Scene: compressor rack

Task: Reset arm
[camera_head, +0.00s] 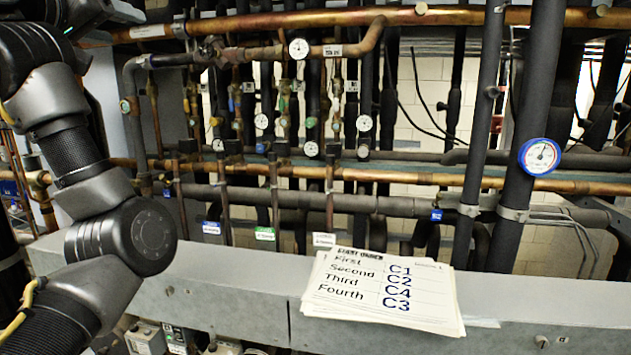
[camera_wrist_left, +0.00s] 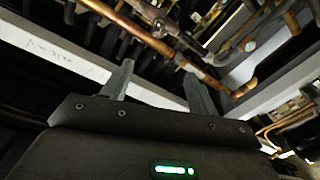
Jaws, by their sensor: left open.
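My left arm comes in at the left of the head view, bent upward, with its upper end at the top left corner. My left gripper shows in the wrist view (camera_wrist_left: 156,76), its two grey fingers apart with nothing held between them. Behind the fingers are copper pipes (camera_wrist_left: 165,45) and a pale beam; I cannot tell how far away they are. In the head view only a dark part with a small green light shows at the top left, and the fingertips are not clear. My right arm and gripper are not in view.
A rack of copper and dark pipes (camera_head: 400,176) with valves and gauges fills the back. A blue-rimmed gauge (camera_head: 540,157) is at the right. A grey beam (camera_head: 235,300) crosses the front. A paper stack (camera_head: 385,290) listing C1, C2, C4, C3 lies on it.

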